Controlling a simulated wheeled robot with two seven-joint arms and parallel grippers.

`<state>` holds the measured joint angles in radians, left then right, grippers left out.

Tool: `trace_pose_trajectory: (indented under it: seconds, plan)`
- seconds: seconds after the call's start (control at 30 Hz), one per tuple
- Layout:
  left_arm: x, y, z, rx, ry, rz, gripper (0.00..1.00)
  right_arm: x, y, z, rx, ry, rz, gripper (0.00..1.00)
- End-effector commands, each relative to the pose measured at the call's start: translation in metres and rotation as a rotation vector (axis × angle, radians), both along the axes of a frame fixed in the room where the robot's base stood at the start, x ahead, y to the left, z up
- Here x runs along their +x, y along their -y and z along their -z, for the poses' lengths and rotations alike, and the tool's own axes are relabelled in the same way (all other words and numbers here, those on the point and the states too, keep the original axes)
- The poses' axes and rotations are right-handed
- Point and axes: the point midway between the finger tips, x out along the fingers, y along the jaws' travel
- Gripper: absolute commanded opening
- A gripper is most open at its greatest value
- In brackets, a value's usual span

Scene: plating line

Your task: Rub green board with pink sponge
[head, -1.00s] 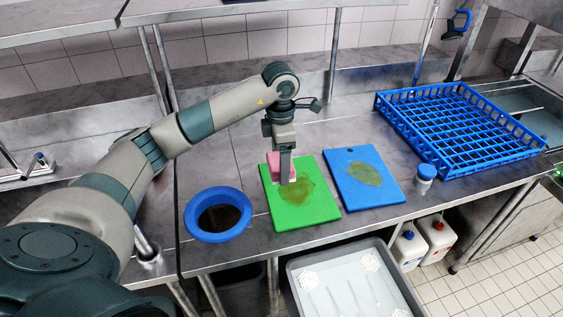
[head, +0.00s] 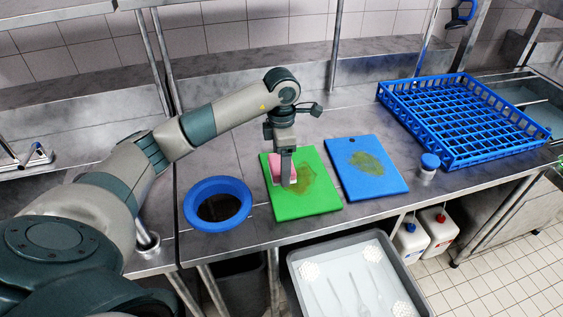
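The green board (head: 313,204) lies flat on the steel counter with a brownish-green stain on its upper middle. The pink sponge (head: 278,171) is at the stain's left side, low over the board. I cannot tell whether it touches the board. My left gripper (head: 286,180) points down over the green board with its fingers at the sponge, shut on it. A finger hides part of the sponge. My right gripper is not in view.
A blue bowl (head: 190,211) with dark liquid stands left of the board. A stained blue board (head: 383,187), a small blue-capped jar (head: 427,175) and a blue rack (head: 478,157) are to the right. A grey tub (head: 408,284) sits below the counter's front edge.

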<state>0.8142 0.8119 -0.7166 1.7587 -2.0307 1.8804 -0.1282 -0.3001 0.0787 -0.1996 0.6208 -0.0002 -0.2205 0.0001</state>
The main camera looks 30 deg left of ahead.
Motion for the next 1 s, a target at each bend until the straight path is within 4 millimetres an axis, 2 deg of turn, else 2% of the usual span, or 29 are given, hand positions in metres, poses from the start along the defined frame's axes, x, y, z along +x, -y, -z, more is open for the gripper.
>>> trace_pose_trajectory:
  seconds: [0.33,0.57,0.77,1.0]
  plan:
    - [0.0,0.004,-0.001,-0.001,0.001,0.032,0.56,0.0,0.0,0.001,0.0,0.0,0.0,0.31]
    - [-0.004,0.026,-0.004,0.001,0.002,0.254,0.56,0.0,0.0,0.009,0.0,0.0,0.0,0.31]
    - [-0.018,0.064,-0.007,0.003,0.004,0.679,0.56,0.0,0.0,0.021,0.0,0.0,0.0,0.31]
    - [-0.052,0.112,-0.008,0.004,0.001,1.317,0.56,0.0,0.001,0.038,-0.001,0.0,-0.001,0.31]
